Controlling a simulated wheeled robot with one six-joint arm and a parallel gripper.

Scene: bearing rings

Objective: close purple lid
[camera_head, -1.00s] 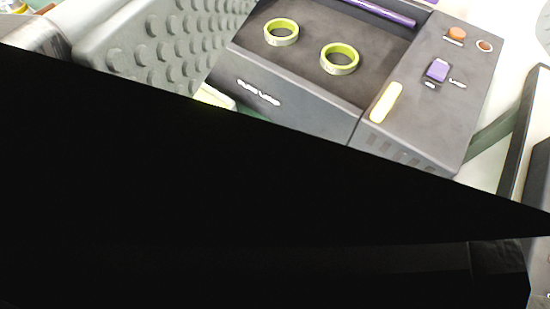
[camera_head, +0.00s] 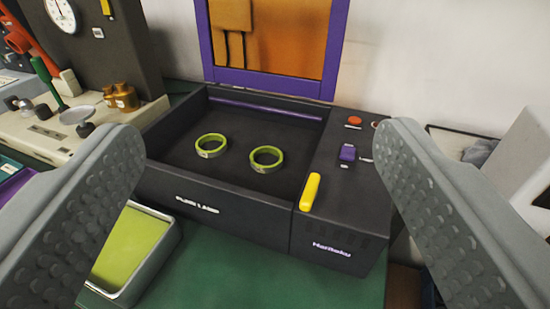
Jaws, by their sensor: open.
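The purple lid (camera_head: 333,52) stands raised at the back of a dark grey machine, a purple frame around an orange translucent pane. Its top is cut off by the picture edge. The machine (camera_head: 218,212) has an open tray in which two green-rimmed rings lie flat, one on the left (camera_head: 211,146) and one on the right (camera_head: 266,159). My gripper (camera_head: 262,140) is open and empty; its two grey studded fingers frame the machine from left and right, nearer to the camera.
The machine's right panel has a yellow bar handle (camera_head: 310,191), a purple switch (camera_head: 347,153) and a red button (camera_head: 354,121). A tray with a yellow-green inside (camera_head: 130,245) sits front left. A dial instrument (camera_head: 62,15) and brass parts stand left. A grey block (camera_head: 520,150) is at right.

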